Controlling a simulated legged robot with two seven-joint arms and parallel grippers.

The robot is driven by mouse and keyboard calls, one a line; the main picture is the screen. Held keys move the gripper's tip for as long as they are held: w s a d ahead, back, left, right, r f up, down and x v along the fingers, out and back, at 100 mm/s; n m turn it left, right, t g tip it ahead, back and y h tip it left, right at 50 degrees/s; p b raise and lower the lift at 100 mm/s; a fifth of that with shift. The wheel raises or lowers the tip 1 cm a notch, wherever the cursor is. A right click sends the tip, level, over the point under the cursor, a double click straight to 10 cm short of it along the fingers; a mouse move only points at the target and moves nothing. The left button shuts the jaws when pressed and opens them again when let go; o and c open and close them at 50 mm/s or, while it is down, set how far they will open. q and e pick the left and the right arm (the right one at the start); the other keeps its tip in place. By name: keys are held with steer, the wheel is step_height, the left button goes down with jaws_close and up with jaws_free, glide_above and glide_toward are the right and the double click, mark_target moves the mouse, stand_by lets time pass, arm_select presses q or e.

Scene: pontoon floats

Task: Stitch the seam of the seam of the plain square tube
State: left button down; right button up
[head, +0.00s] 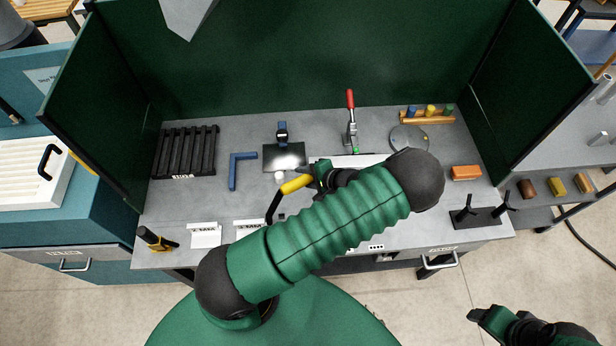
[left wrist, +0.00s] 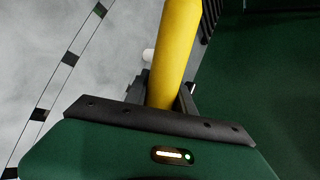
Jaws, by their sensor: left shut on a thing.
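My left gripper (head: 316,180) is shut on a yellow-handled tool (head: 296,184) over the middle of the bench. The tool's thin black bent neck (head: 273,207) points down toward the front of the bench. In the left wrist view the yellow handle (left wrist: 177,45) stands between the fingers (left wrist: 168,95). I cannot make out a square tube or its seam; my left arm covers the middle of the bench. My right gripper (head: 490,318) is at the bottom right, off the bench; its jaw state is unclear.
The grey bench (head: 190,225) has green screens on three sides. On it are a black slotted rack (head: 185,152), a blue square (head: 235,168), a shiny dark plate (head: 285,158), a red-handled clamp (head: 351,118), an orange block (head: 466,173) and a black stand (head: 478,217).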

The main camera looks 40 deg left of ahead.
arm_select(q)
steer(key=shift+d+r, duration=0.15)
steer(key=shift+d, duration=0.15)
steer(key=shift+w+d, duration=0.1)
steer(key=shift+d, duration=0.1)
steer(key=shift+w+a+f+b, duration=0.25)
steer(key=shift+a+f+b, duration=0.2)
steer(key=shift+a+b, duration=0.05)
arm_select(e)
steer(key=shift+d+f, duration=0.3)
steer(key=shift+f, duration=0.2)
arm_select(q)
steer(key=shift+a, duration=0.1)
arm_select(e)
steer(key=shift+a, duration=0.1)
arm_select(q)
steer(key=shift+a+f, duration=0.2)
steer(key=shift+a, duration=0.05)
arm_select(e)
steer(key=shift+a+f, duration=0.1)
steer(key=shift+a, duration=0.15)
arm_select(q)
steer(key=shift+w+f+b, duration=0.1)
steer(key=shift+w+b, duration=0.05)
steer(key=shift+b, duration=0.15)
arm_select(e)
steer(key=shift+d+f, duration=0.2)
steer(key=shift+d, duration=0.05)
